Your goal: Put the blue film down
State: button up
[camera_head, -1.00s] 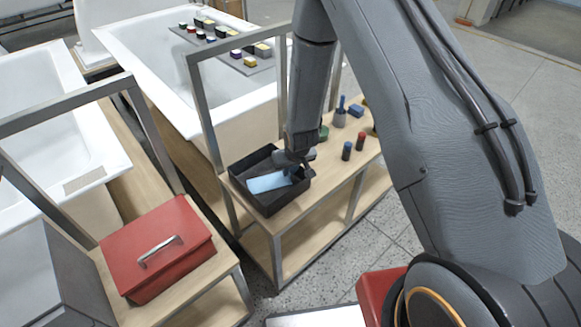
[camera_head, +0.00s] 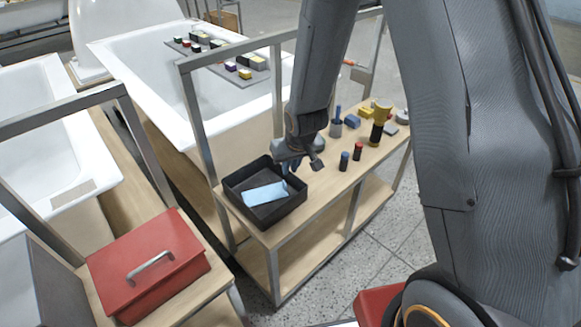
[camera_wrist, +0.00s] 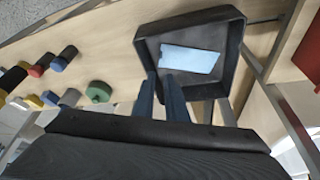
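The blue film (camera_head: 264,194) is a light blue flat piece lying in the black tray (camera_head: 232,199) on the wooden bench. In the wrist view the film (camera_wrist: 190,59) lies flat on the tray's floor, inside its walls (camera_wrist: 236,62). My gripper (camera_head: 302,171) is above the tray's back right edge, apart from the film. Its fingers are spread with nothing between them. In the wrist view the gripper's fingertips (camera_wrist: 160,78) show near the tray's rim.
A red box (camera_head: 147,265) sits at the lower left.

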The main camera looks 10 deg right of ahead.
jog(key=s+d+r+g, duration=0.1)
jog(key=s+d+r, duration=0.2)
jog(key=s, duration=0.3)
jog(key=s+d+r+m+g, duration=0.1)
jog(key=s+d+r, duration=0.2)
jog(key=s+r, duration=0.3)
jog(key=s+d+r+m+g+h, duration=0.1)
jog(key=s+d+r, duration=0.2)
jog(key=s+r, duration=0.2)
jog(key=shift+s+d, duration=0.3)
jog(key=shift+s, duration=0.8)
